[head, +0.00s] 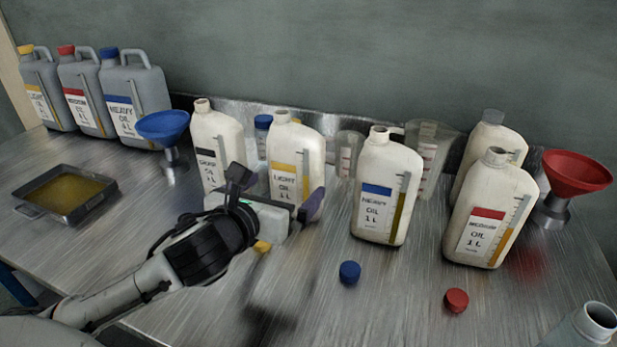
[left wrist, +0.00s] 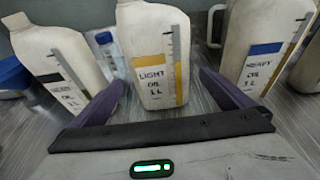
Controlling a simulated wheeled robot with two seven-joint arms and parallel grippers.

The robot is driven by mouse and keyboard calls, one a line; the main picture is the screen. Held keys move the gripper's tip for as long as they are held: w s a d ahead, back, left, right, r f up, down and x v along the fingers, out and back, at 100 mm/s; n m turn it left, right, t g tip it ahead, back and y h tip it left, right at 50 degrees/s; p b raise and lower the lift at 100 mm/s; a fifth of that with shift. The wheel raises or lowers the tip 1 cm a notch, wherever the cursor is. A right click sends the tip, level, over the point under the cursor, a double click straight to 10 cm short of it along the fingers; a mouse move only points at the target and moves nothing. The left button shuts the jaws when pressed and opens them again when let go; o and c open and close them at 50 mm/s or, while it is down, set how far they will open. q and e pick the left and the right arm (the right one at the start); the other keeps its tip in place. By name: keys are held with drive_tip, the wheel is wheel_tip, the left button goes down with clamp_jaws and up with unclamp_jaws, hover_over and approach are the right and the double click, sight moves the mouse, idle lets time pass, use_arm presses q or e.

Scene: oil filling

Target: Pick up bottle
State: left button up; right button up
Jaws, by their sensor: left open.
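Several white 1 L bottles stand upright on the metal bench. The yellow-label light oil bottle (head: 300,147) is directly in front of my left gripper (head: 278,192). In the left wrist view this bottle (left wrist: 150,35) stands between and beyond the purple fingers (left wrist: 166,92), which are open and empty. The black-label bottle (head: 213,132) is on its left. The blue-label heavy oil bottle (head: 387,165) and red-label medium oil bottle (head: 497,188) are on its right. My gripper hides the light oil bottle's lower part in the head view. My right gripper is out of view.
Blue (head: 349,272), red (head: 456,300) and yellow (head: 262,246) caps lie in front of the bottles. A blue funnel (head: 163,126), red funnel (head: 575,173) and clear measuring jugs (head: 432,150) stand around them. An oil tray (head: 66,215) and grey canisters (head: 150,85) are at left.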

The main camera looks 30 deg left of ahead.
sight(297, 175)
use_arm(q)
drive_tip(key=x, duration=0.2)
drive_tip(key=shift+w+a+f, duration=0.1)
drive_tip(key=shift+w+f, duration=0.05)
drive_tip(key=shift+w, duration=0.15)
drive_tip(key=b+x, duration=0.1)
drive_tip(key=x, duration=0.4)
drive_tip(key=shift+w+f, duration=0.1)
drive_tip(key=shift+w, duration=0.15)
drive_tip(key=c, duration=1.3)
drive_tip(key=shift+c, duration=1.1)
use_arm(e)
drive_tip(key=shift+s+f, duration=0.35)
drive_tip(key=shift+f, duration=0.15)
use_arm(q)
drive_tip(key=shift+r, duration=0.3)
